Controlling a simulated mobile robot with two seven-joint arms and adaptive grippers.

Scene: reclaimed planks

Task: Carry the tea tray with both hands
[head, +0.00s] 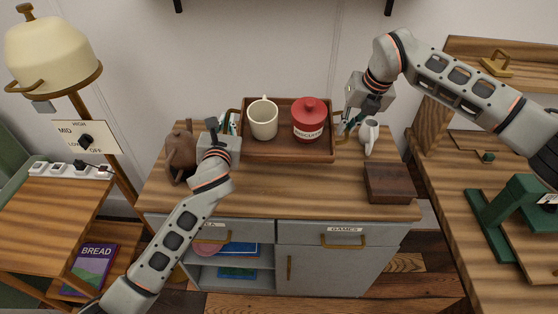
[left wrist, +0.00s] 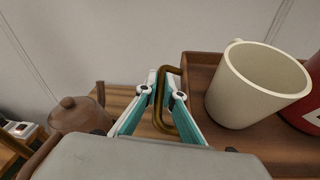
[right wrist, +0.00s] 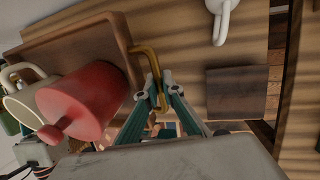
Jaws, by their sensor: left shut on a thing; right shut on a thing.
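The brown wooden tea tray (head: 290,153) is over the back of the cabinet top. I cannot tell whether it touches the top. On it stand a cream mug (head: 262,120) at left and a red biscuit tin (head: 309,122) at right, both upright. My left gripper (head: 228,124) is shut on the tray's left brass handle, clear in the left wrist view (left wrist: 166,97). My right gripper (head: 346,126) is shut on the right brass handle, which shows in the right wrist view (right wrist: 153,75).
A brown teapot (head: 181,153) stands left of the tray. A white jug (head: 369,134) and a dark wooden box (head: 389,183) are to the right. The cabinet top (head: 290,195) is clear in front of the tray. A lamp (head: 55,55) stands at far left.

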